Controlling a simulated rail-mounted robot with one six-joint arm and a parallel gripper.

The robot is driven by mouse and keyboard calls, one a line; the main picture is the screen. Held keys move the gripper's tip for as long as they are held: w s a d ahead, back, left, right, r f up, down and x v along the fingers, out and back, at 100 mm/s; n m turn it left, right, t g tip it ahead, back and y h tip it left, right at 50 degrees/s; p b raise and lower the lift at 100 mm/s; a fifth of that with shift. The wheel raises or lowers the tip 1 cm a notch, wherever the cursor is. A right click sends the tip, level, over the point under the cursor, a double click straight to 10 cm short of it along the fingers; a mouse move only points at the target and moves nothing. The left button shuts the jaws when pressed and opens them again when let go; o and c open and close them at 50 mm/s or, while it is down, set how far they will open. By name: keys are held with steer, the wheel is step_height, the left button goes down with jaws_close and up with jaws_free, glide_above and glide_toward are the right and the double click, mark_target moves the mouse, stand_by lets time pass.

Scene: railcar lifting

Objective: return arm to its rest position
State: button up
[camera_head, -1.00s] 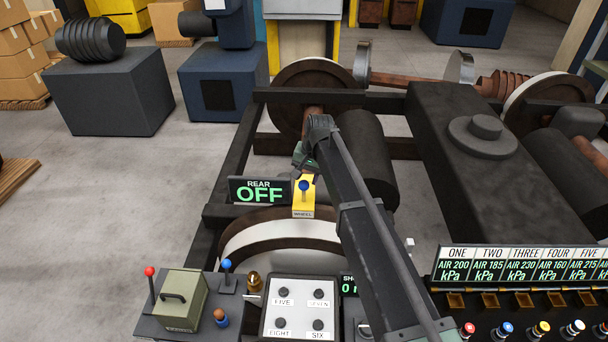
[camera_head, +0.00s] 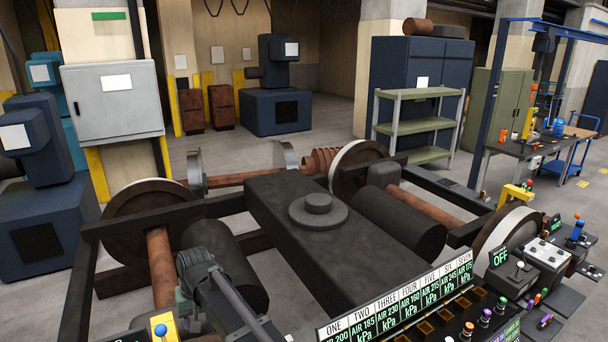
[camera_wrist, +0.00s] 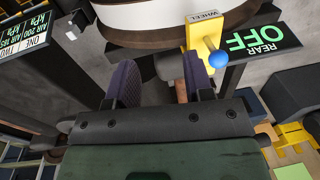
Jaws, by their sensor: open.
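My arm (camera_head: 222,300) shows at the lower left in the head view, reaching in over the dark bogie frame. My gripper (camera_wrist: 158,82) is open in the wrist view, its two dark fingers apart with nothing clearly held between them. A yellow block marked WHEEL (camera_wrist: 204,32) with a blue-knobbed lever (camera_wrist: 217,58) is just beyond the right finger in that picture. I cannot tell whether they touch. The blue knob (camera_head: 160,330) also shows at the bottom left of the head view. My fingertips are not clearly seen there.
The REAR OFF display (camera_wrist: 262,38) stands beside the yellow block. A row of kPa displays (camera_head: 400,300) and coloured knobs line the front. The bogie's dark centre beam (camera_head: 330,225) and a rusty wheel (camera_head: 150,215) surround my arm. Open floor lies behind the frame.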

steer(key=s+d+f+m+b, duration=0.2)
steer(key=d+f+b, duration=0.2)
steer(key=d, duration=1.2)
steer(key=s+d+f+m+h+b, duration=0.1)
steer(key=d+f+b, duration=0.4)
steer(key=d, duration=1.2)
steer(key=s+d+f+m+b, duration=0.3)
steer(key=s+d+f+b, duration=0.1)
steer(key=d, duration=1.2)
step_height(320, 180, down, 3)
steer(key=shift+s+d+r+m+t+b, duration=0.2)
steer(key=shift+s+m+t+b, duration=0.1)
steer(key=shift+s+b, duration=0.15)
